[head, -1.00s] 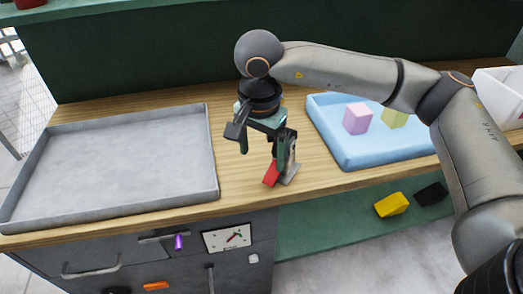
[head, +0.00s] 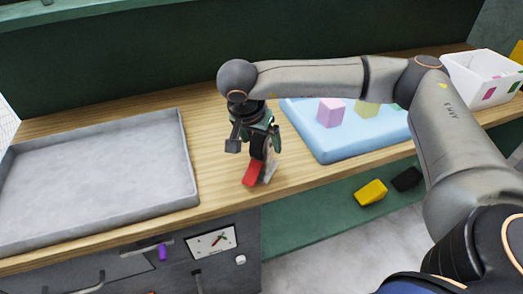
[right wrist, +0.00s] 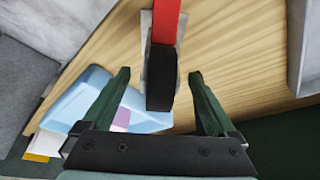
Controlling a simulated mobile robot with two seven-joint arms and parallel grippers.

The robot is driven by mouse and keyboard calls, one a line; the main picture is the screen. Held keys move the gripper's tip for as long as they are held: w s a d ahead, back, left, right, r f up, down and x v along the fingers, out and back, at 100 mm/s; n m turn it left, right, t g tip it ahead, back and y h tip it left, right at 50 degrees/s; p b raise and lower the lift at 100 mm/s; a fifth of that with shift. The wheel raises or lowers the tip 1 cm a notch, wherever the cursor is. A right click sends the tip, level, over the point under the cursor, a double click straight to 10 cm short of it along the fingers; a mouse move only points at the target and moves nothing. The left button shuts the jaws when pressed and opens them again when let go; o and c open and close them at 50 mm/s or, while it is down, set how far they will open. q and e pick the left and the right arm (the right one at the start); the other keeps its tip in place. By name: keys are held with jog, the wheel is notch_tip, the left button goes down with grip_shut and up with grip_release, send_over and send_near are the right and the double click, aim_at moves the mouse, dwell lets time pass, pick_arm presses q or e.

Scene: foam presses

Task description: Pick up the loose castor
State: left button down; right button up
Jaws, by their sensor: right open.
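The castor (head: 269,172) stands on the wooden bench between the grey tray and the blue tray. It has a red lever (head: 254,174), a black wheel and a grey metal plate. In the right wrist view its black wheel (right wrist: 161,80) shows between my fingers, with the red lever beyond. My right gripper (head: 256,144) is open above the castor, its fingers on either side of the wheel with gaps showing in the wrist view. The gripper partly hides the castor's top in the head view. My left gripper is not in view.
An empty grey tray (head: 187,165) lies at left. A blue tray (head: 350,151) with pink and yellow-green blocks lies at right. A white bin (head: 470,77) stands at far right. Yellow (head: 371,192) and black (head: 407,179) blocks lie on the green lower shelf. A dark green panel rises behind.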

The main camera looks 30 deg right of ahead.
jog(key=shift+x, duration=1.6)
jog(key=shift+s+a, duration=0.1)
jog(key=shift+a, duration=0.05)
jog(key=shift+c, duration=0.3)
grip_shut()
